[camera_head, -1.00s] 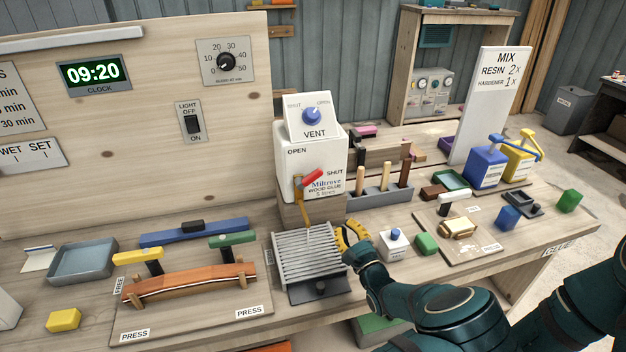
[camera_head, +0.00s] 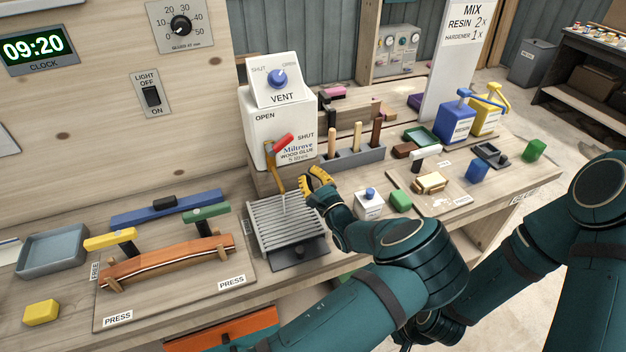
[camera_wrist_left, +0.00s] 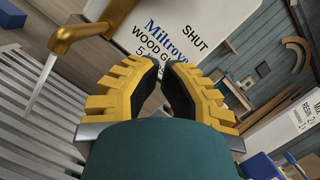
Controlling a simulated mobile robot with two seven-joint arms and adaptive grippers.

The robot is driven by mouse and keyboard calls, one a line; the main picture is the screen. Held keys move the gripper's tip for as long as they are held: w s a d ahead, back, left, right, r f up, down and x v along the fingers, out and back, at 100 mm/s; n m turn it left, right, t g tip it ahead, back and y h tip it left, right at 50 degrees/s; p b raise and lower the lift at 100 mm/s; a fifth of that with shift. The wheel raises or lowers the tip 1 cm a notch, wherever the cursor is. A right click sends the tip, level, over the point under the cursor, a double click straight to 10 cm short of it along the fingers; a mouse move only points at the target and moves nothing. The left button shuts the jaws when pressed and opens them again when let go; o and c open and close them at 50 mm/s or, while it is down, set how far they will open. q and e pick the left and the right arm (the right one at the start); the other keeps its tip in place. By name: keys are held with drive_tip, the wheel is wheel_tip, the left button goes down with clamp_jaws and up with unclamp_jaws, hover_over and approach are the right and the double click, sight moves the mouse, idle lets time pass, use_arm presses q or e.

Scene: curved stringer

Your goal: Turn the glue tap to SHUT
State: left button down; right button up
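The glue tap (camera_head: 276,181) is a brass spout on the front of a white glue box (camera_head: 251,129). Its red lever (camera_head: 284,143) slants up to the right, between the OPEN and SHUT labels. The spout also shows at top left in the left wrist view (camera_wrist_left: 82,28), with a thin pale stream falling from it. The lever is out of that view. My left gripper (camera_head: 313,180) is right of the spout and below the SHUT label, apart from the tap. In the left wrist view its yellow fingers (camera_wrist_left: 161,68) are apart with nothing between them.
A ribbed drip grille (camera_head: 283,222) lies under the spout. A rack of tools (camera_head: 353,153) stands right of the glue box. A small white box with a blue knob (camera_head: 369,205) and a green block (camera_head: 400,201) sit right of my gripper.

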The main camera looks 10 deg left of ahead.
sight(280, 143)
use_arm(q)
drive_tip(key=x, duration=0.5)
drive_tip(key=shift+w+a, duration=0.15)
drive_tip(key=a+r, duration=0.2)
drive_tip(key=r, duration=0.1)
drive_tip(key=shift+s+r, duration=0.25)
drive_tip(key=shift+s, duration=0.15)
